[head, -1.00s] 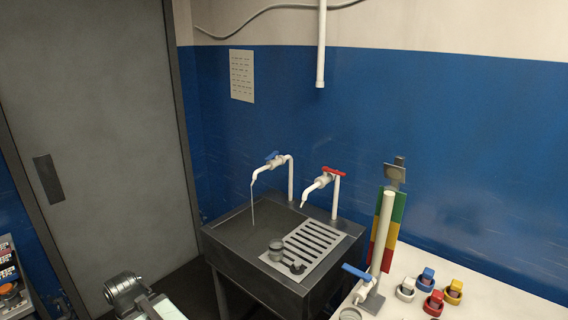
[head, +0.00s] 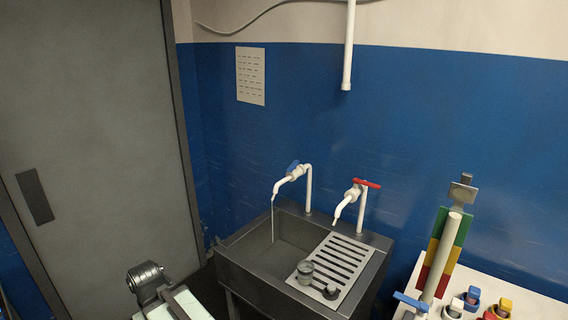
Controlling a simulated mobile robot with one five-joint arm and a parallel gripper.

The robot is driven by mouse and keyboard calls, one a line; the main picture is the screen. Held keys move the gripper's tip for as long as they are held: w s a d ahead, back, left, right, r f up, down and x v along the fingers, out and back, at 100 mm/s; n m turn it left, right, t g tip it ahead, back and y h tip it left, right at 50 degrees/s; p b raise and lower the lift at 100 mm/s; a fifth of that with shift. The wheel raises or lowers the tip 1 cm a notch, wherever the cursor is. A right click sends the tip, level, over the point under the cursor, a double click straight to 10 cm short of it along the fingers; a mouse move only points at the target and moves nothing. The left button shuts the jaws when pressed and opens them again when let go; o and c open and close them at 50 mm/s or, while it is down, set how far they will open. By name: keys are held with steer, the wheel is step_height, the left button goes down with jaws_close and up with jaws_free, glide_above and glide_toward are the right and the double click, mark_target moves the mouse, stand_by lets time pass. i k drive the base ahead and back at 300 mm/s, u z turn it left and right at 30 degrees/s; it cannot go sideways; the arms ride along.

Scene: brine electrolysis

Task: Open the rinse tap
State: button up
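Two white taps stand at the back of a dark metal sink (head: 262,283). The left tap (head: 286,179) has a blue handle (head: 294,165), and a thin stream runs from its spout into the basin. The right tap (head: 350,196) has a red handle (head: 367,183) lying crosswise, and no stream shows under its spout. No label shows which is the rinse tap. My gripper cannot be made out in this view.
A slotted drainboard (head: 345,262) holds a small grey cup (head: 305,269). At right, a white column (head: 441,255) with a blue lever (head: 410,301) stands by several coloured clips. A rounded grey metal part (head: 147,276) is at lower left. A grey door (head: 85,130) is at left.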

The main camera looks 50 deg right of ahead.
mark_target(292, 166)
steer(key=u, duration=0.2)
steer(key=i, duration=1.15)
steer(key=u, duration=0.7)
